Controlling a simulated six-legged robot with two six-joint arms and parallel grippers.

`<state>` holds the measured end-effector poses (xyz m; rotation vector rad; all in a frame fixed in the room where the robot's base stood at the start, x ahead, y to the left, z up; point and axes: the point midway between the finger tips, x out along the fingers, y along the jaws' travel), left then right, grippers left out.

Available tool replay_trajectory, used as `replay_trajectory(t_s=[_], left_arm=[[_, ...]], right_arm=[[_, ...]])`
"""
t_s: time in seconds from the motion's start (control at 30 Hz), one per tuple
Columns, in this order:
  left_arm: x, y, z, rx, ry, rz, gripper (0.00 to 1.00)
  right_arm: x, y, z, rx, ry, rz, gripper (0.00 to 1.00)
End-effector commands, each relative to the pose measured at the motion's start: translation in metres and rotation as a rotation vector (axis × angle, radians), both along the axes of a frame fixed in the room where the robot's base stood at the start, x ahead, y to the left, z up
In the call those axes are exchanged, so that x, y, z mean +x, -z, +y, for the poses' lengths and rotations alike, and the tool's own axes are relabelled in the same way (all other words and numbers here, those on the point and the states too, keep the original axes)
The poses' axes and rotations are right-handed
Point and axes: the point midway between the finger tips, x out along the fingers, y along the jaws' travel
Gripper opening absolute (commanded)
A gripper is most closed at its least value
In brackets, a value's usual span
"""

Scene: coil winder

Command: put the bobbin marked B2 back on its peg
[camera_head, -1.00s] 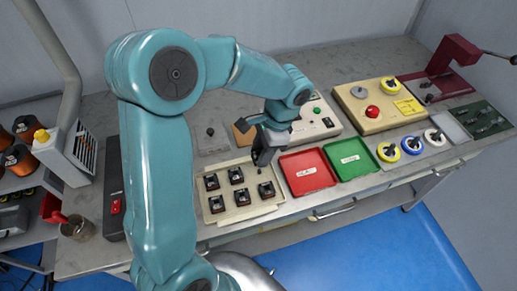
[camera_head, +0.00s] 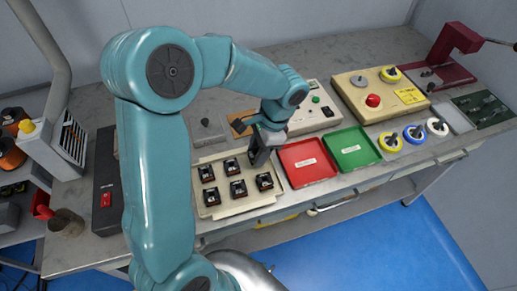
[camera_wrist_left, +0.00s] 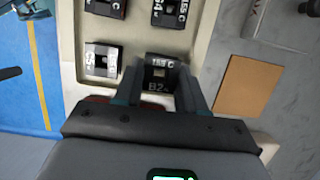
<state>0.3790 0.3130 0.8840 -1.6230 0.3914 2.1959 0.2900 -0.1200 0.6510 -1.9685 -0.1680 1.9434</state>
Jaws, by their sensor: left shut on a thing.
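My left gripper (camera_head: 258,160) is shut on the bobbin marked B2, a dark square block whose label (camera_wrist_left: 157,86) shows between the fingers in the left wrist view. In the head view the gripper is over the back right of the cream tray (camera_head: 240,208), and the fingers and arm largely hide the bobbin. The peg beneath is hidden, so I cannot tell whether the bobbin touches or sits around it. Several other dark bobbins sit in the tray, one of them (camera_head: 264,181) just in front of the gripper. My right gripper is not in view.
A red tray (camera_head: 307,163) and a green tray (camera_head: 352,148) stand to the right. A control box (camera_head: 316,112) is behind the gripper. A brown pad (camera_wrist_left: 249,86) lies beside the cream tray. Spools (camera_head: 390,142) lie further right.

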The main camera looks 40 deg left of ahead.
Motion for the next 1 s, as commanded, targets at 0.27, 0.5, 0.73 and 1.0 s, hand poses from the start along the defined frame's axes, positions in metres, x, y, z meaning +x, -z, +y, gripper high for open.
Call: replay_trajectory(t_s=[0.27, 0.5, 0.73, 1.0], left_arm=[[0.0, 0.008, 0.0, 0.0, 0.0, 0.0, 0.05], [0.0, 0.015, 0.0, 0.0, 0.0, 0.001, 0.05], [0.0, 0.022, 0.0, 0.0, 0.0, 0.0, 0.05], [0.0, 0.022, 0.0, 0.0, 0.0, 0.0, 0.7]], right_arm=[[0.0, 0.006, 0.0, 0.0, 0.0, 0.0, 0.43], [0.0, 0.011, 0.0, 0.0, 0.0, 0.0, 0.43], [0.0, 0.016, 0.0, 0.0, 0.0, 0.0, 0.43], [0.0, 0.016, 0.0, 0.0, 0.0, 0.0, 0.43]])
